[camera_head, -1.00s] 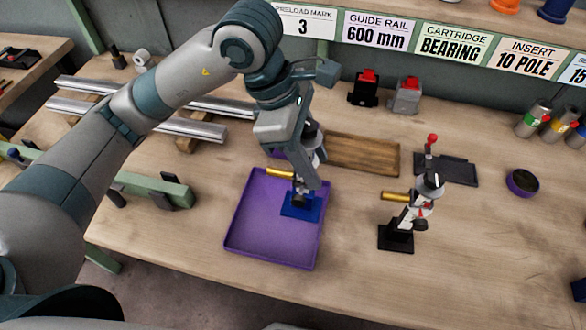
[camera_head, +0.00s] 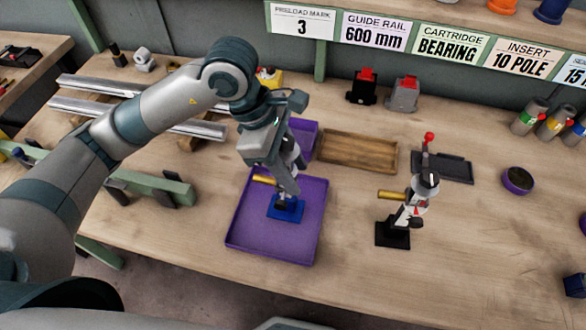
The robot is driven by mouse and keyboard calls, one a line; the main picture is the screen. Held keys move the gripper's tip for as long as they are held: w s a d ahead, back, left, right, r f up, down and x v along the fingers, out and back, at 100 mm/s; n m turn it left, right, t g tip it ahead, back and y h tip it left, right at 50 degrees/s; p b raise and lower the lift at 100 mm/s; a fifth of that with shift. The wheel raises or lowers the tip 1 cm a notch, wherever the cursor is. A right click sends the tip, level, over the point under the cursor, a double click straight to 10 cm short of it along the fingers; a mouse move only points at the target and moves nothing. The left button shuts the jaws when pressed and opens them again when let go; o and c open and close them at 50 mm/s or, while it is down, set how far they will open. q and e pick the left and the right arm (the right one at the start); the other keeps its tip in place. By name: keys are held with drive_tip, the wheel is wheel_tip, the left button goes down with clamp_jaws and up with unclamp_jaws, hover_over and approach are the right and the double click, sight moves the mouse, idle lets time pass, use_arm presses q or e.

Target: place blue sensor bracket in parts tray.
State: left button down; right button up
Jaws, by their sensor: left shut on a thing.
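The blue sensor bracket (camera_head: 287,209) has a flat blue base, with a brass cylinder (camera_head: 264,180) sticking out to the left above it. My left gripper (camera_head: 287,190) is shut on the bracket's upper part and hides some of it. The bracket is upright inside the outline of the purple parts tray (camera_head: 262,242), near its middle. I cannot tell whether the base touches the tray floor. My right gripper is not in view.
A similar bracket with a black base (camera_head: 393,235) stands right of the tray. Behind are a wooden tray (camera_head: 357,152), a purple bin (camera_head: 303,137) and a dark tray (camera_head: 452,167). A green rail fixture (camera_head: 150,187) lies left.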

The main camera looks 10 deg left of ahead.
sight(271, 178)
use_arm(q)
drive_tip(key=shift+f, duration=0.65)
drive_tip(key=c, duration=1.1)
unclamp_jaws()
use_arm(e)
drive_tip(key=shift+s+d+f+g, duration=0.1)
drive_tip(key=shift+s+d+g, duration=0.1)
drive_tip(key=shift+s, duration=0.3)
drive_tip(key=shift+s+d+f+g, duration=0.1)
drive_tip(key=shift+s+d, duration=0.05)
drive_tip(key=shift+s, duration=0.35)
use_arm(q)
drive_tip(key=shift+a+r, duration=0.1)
drive_tip(key=shift+r, duration=0.2)
drive_tip(key=b+v, duration=0.2)
drive_tip(key=v, duration=0.9)
drive_tip(key=shift+r, duration=0.3)
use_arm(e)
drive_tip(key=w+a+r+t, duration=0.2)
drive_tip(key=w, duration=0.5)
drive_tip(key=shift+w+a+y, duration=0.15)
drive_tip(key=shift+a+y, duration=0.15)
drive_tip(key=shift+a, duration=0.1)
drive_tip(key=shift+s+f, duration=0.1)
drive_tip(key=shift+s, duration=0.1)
